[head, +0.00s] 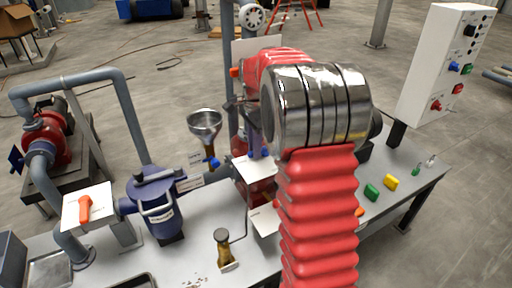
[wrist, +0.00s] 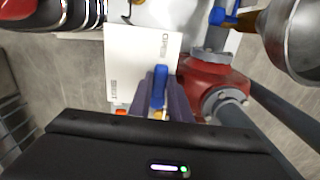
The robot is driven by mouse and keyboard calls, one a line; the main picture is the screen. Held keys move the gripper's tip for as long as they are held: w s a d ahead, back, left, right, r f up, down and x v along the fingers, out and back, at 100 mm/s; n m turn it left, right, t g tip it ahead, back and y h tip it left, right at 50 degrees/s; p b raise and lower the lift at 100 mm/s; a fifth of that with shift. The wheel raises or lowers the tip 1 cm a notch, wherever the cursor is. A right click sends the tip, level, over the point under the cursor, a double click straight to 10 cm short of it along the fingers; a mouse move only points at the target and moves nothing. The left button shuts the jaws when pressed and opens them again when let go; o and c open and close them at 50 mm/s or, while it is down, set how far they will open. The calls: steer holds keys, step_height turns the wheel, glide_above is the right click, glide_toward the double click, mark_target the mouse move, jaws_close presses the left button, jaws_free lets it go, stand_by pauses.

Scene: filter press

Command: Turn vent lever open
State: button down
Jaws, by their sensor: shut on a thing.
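A blue lever (wrist: 160,86) stands in front of a white label plate (wrist: 135,55) in the wrist view. The lever's free end points up the picture, toward the first word. My gripper (wrist: 168,98) is shut on the lever, its grey fingers on either side of it. In the head view my gripper (head: 255,140) is partly hidden by my red arm, with a bit of blue between the fingers.
A red valve body (wrist: 205,85) with grey pipes is close to the right of the fingers. A metal funnel (head: 205,124) with a blue-handled valve stands left of my gripper. A blue strainer pot (head: 155,205) is farther left. A control box (head: 445,65) stands at the right.

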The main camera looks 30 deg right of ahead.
steer(key=c, duration=1.6)
jaws_free()
steer(key=shift+c, duration=0.2)
steer(key=shift+r, duration=0.1)
steer(key=shift+r, duration=3.95)
